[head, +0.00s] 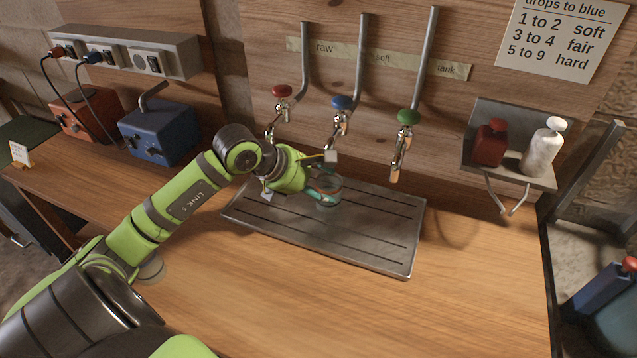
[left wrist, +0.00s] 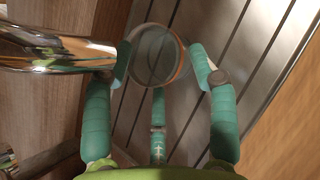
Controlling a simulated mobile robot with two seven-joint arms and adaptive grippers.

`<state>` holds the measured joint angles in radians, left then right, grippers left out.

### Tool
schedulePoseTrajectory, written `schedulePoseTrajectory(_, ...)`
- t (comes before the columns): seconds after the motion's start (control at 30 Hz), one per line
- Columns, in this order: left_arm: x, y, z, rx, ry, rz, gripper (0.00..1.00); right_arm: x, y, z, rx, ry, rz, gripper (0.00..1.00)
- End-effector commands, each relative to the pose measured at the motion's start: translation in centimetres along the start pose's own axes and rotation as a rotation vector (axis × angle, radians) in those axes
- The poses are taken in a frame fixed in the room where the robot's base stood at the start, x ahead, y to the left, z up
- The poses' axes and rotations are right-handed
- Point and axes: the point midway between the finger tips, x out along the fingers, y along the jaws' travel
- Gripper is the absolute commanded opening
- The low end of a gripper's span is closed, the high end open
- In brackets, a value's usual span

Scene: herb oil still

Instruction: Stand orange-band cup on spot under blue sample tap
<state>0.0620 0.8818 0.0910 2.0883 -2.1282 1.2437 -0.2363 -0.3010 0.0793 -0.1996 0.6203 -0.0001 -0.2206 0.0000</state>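The orange-band cup (head: 329,192) is clear, with an orange-brown line near its rim. It is below the blue sample tap (head: 341,104), over the metal drip tray (head: 300,244). My left gripper (head: 320,189) reaches it from the left, with its teal fingers around it. In the left wrist view the cup (left wrist: 156,55) sits between the fingertips, which appear to touch its sides, so the gripper looks shut on it. I cannot tell whether the cup's base touches the tray. The spot under the cup is hidden. My right gripper is not in view.
A red tap (head: 282,92) and a green tap (head: 408,118) flank the blue one. A chrome pipe (left wrist: 55,50) is close to the left finger in the wrist view. A shelf (head: 508,176) holds red and white bottles. The bench in front of the tray is clear.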

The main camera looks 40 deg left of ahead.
Motion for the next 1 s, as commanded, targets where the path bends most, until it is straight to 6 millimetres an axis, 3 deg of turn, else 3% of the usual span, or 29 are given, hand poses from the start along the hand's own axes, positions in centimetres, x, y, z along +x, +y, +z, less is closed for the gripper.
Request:
schedulePoseTrajectory(0.47, -0.5, 0.1, 0.2, 0.000, 0.000, 0.001, 0.76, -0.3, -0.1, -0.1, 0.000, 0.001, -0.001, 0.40)
schedulePoseTrajectory(1.0, -9.8, 0.0, 0.1, 0.001, -0.001, 0.002, 0.76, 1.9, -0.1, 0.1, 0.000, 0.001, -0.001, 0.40)
